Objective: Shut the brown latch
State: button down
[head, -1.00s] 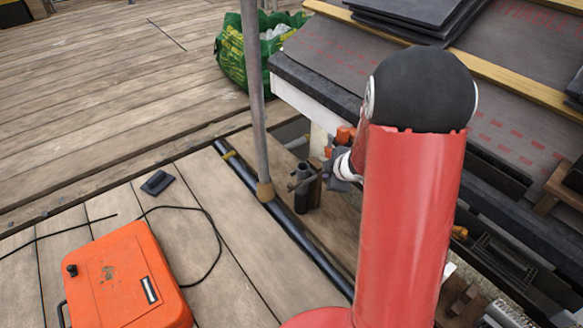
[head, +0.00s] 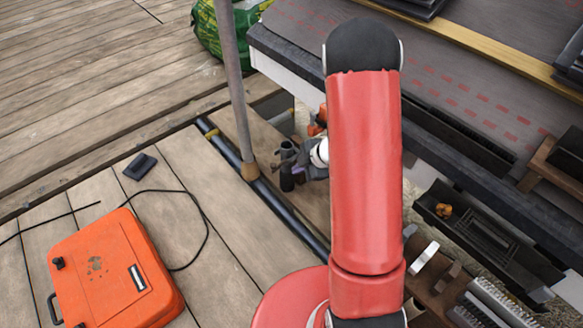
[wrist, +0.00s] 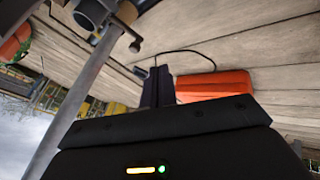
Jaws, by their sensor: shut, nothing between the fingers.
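No clearly brown latch stands out. A dark upright cylinder (head: 287,180) stands on the boards beside the pole foot in the head view, partly hidden by my gripper. In the wrist view, a grey-brown fitting with a small lever (wrist: 135,44) shows at the top, close to the pole; I cannot tell whether this is the latch or how it is set. My gripper (head: 286,152) is close to the cylinder's top in the head view; touching or apart cannot be told. In the wrist view its dark fingers (wrist: 156,86) are together and empty.
A grey pole (head: 236,85) rises beside my gripper, with a black pipe (head: 290,220) along the boards at its foot. An orange case (head: 115,270) with a black cable lies at the left. The slate roof edge (head: 300,62) is close behind my arm. Boards at the left are mostly clear.

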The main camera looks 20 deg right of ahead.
jog(key=w+a+f+b, duration=0.1)
jog(key=w+a+f, duration=0.3)
jog(key=w+f, duration=0.3)
jog(key=shift+w+b, duration=0.3)
jog(key=shift+b, duration=0.1)
jog(key=shift+f, duration=0.1)
jog(key=shift+a, duration=0.1)
